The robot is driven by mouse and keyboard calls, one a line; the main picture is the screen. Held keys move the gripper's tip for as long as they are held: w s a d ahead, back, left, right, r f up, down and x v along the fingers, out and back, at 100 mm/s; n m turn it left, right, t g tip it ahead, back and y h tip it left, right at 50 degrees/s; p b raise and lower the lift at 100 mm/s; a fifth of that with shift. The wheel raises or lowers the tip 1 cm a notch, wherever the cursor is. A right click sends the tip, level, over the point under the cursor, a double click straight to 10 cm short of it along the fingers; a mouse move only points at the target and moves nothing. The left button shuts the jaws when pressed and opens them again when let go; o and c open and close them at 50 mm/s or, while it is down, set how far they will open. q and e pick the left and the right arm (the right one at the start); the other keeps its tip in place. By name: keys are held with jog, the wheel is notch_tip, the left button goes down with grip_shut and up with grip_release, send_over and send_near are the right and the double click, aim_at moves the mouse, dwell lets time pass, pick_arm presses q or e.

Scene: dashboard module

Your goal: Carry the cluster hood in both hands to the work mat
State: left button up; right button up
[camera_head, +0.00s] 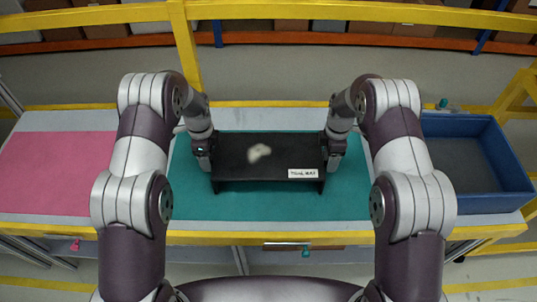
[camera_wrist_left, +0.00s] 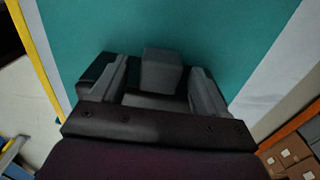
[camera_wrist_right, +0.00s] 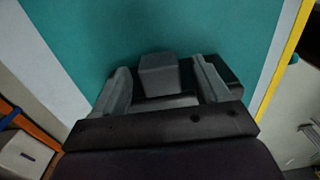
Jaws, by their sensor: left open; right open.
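The cluster hood (camera_head: 235,172) is a black, wide piece with a flat top, a pale patch and a white label at its front right. It stands on the teal mat (camera_head: 270,205) in the head view. My left gripper (camera_head: 204,160) is open at the hood's left end, and my right gripper (camera_head: 334,158) is open at its right end. In the left wrist view a grey block (camera_wrist_left: 162,72) sits between the open fingers. A like block (camera_wrist_right: 159,75) shows between the right fingers. Whether the fingers touch the hood cannot be told.
A pink mat (camera_head: 55,170) lies on the left of the table. A blue bin (camera_head: 480,198) stands on the right. A yellow rail (camera_head: 300,11) and shelves with boxes are behind the table. Bare teal surface lies in front of the hood.

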pick_arm(q)
jog(key=shift+f, duration=1.3)
pick_arm(e)
jog(key=shift+f, duration=1.3)
pick_arm(q)
grip_shut()
pick_arm(e)
grip_shut()
